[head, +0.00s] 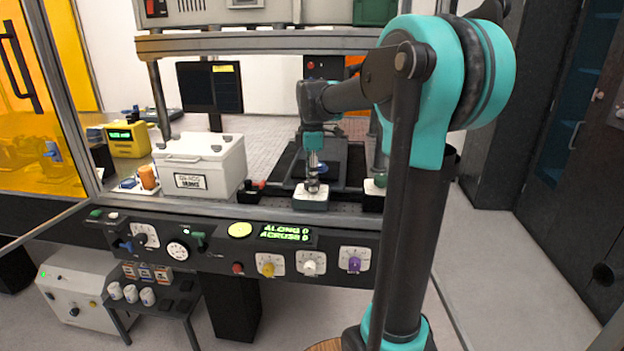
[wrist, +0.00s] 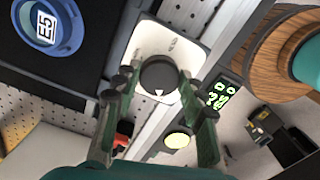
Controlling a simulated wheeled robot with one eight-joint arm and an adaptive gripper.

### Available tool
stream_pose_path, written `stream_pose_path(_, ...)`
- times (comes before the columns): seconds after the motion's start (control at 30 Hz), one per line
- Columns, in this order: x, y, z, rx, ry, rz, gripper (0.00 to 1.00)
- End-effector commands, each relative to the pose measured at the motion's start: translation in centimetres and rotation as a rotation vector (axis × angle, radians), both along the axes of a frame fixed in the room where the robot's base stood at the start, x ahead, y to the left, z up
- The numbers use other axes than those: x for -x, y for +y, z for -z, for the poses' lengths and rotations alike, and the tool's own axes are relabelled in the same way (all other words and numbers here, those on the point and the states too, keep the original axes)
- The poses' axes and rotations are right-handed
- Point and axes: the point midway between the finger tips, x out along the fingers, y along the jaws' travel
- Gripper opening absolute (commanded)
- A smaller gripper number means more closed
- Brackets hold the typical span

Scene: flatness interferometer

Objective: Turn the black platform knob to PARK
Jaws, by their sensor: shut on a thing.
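The black knob (wrist: 160,72) sits on a white plate (wrist: 146,40) in the wrist view. Its white pointer mark faces the bottom of that picture. Small markings on the plate are too small to read. My gripper (wrist: 157,82) has one finger on each side of the knob and is shut on it. In the head view my gripper (head: 313,184) points down onto a small white-topped box (head: 311,202) behind the front control panel, and it largely hides the knob there.
The front panel (head: 210,258) carries a green display (head: 286,233), a round yellow-green light (head: 240,230) and yellow, white and purple knobs. A white lidded case (head: 215,165) stands left of my gripper. A dark platform with a blue round piece (wrist: 48,28) lies close by.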

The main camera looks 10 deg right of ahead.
Motion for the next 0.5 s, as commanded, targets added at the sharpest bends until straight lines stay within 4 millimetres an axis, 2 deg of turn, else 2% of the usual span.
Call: stream_pose_path(0.5,0.04,0.01,-0.03,0.000,0.000,0.483,0.12)
